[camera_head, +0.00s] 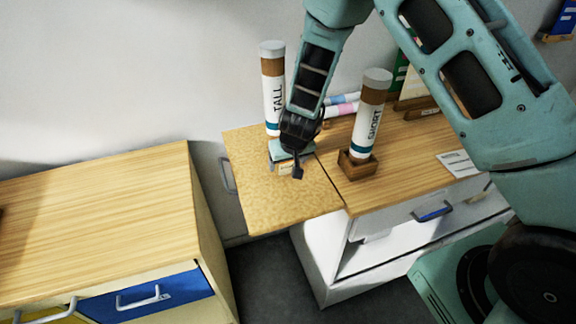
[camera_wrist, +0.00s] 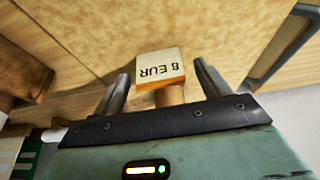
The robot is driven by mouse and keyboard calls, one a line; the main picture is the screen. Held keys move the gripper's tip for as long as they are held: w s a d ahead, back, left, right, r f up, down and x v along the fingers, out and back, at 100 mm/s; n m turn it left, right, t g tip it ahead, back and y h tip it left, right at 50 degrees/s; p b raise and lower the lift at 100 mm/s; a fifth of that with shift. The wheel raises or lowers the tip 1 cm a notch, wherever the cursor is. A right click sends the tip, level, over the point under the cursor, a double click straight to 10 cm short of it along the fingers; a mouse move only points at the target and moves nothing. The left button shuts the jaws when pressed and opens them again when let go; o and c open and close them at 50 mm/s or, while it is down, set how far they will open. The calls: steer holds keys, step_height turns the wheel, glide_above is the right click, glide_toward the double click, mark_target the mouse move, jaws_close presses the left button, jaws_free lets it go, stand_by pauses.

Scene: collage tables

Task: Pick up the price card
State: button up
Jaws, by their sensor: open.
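The price card (camera_wrist: 158,66) is a small pale tile with an orange edge, marked "8 EUR". In the wrist view it is in front of my gripper (camera_wrist: 165,83), between the lines of the two fingers, which stand apart on either side of it. A short brown post shows just behind the card, between the fingers. In the head view my gripper (camera_head: 296,170) is low over the cork-coloured board, and the card (camera_head: 285,168) is a small orange-white patch partly hidden by it. I cannot tell whether the fingers touch the card.
A tube marked TALL (camera_head: 272,90) stands behind my gripper. A tube marked SHORT (camera_head: 367,120) stands in a wooden holder (camera_head: 357,166) to the right. A flat white card (camera_head: 460,164) lies farther right. A wooden cabinet (camera_head: 100,215) stands left, across a gap.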

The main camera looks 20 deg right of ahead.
steer(key=shift+w+f, duration=0.1)
steer(key=shift+f, duration=0.1)
steer(key=c, duration=1)
